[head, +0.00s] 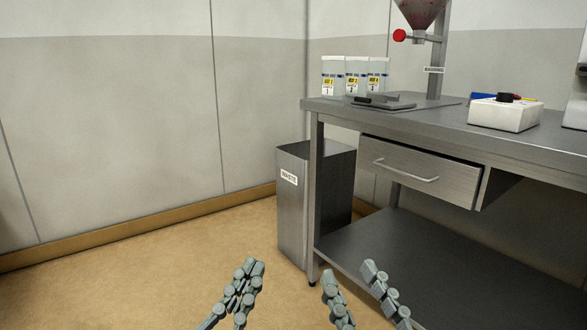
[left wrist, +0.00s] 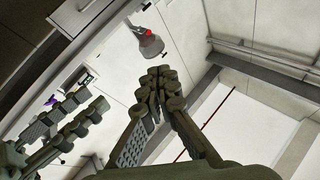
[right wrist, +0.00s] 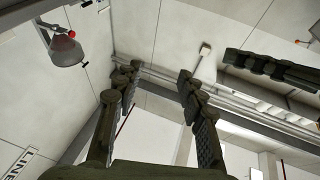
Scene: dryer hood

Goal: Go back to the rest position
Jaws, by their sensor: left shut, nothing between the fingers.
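My left gripper (head: 250,268) is low in the head view, in front of the bench and apart from everything. Its fingers are together and hold nothing; the left wrist view shows the tips (left wrist: 162,76) meeting. My right gripper (head: 348,271) is beside it to the right, its two fingers apart and empty. In the right wrist view (right wrist: 157,75) there is clear space between its fingers. Both grippers point upward, since the wrist views look toward the upper walls and ceiling. The two grippers do not touch.
Several labelled containers (head: 356,76), a hopper (head: 420,12) and a white box (head: 505,115) are on top. The floor (head: 150,275) at left is clear.

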